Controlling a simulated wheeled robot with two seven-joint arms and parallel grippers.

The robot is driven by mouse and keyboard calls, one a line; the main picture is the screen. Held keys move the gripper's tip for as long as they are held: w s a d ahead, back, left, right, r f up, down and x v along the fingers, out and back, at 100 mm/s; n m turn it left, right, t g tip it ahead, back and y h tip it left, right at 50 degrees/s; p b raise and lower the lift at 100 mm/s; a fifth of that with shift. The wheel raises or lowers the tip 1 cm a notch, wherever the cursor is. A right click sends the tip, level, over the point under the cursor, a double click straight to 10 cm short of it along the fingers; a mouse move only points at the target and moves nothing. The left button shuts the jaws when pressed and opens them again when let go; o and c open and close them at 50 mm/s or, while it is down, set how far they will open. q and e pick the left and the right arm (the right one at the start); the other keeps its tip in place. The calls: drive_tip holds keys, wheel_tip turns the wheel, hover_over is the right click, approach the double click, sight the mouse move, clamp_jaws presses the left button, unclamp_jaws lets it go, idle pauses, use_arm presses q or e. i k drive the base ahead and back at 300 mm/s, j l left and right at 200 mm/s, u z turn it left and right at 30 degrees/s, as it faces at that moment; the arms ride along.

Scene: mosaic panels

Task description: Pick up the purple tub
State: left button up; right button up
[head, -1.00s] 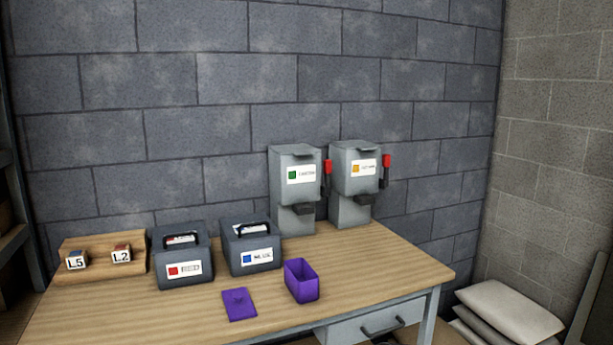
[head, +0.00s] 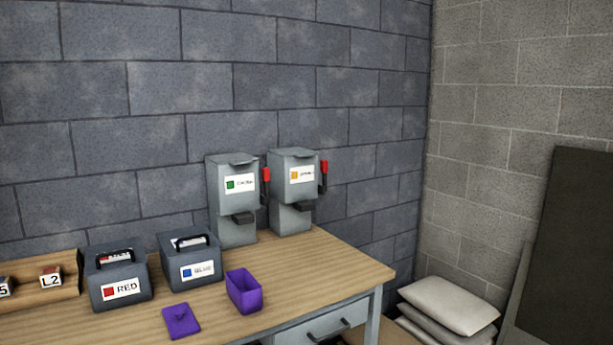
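The purple tub (head: 245,293) is an open-topped box standing upright on the wooden table near its front edge. I see no contents in it from here. A flat purple lid or plate (head: 181,321) lies on the table to its left, apart from it. Neither of my grippers shows in the head view.
Grey boxes labelled RED (head: 120,290) and BLUE (head: 192,272) stand left of the tub on the table (head: 335,262). Two grey dispensers (head: 233,205) (head: 293,195) with red-tipped levers stand behind. A wooden rack (head: 62,288) holds labelled blocks. Stacked sacks (head: 450,305) lie right of the table.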

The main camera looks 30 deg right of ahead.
sight(243, 291)
drive_tip(key=i+l+z, duration=0.1)
drive_tip(key=l, duration=0.35)
drive_tip(key=i+l+z, duration=0.1)
drive_tip(key=l, duration=0.35)
drive_tip(key=i+l+z, duration=0.1)
drive_tip(key=l, duration=0.35)
drive_tip(key=i+l+z, duration=0.15)
drive_tip(key=i+l, duration=0.15)
drive_tip(key=i+l+z, duration=0.1)
drive_tip(key=l, duration=0.4)
drive_tip(key=i+l+z, duration=0.1)
drive_tip(key=i+l, duration=0.15)
drive_tip(key=l, duration=0.15)
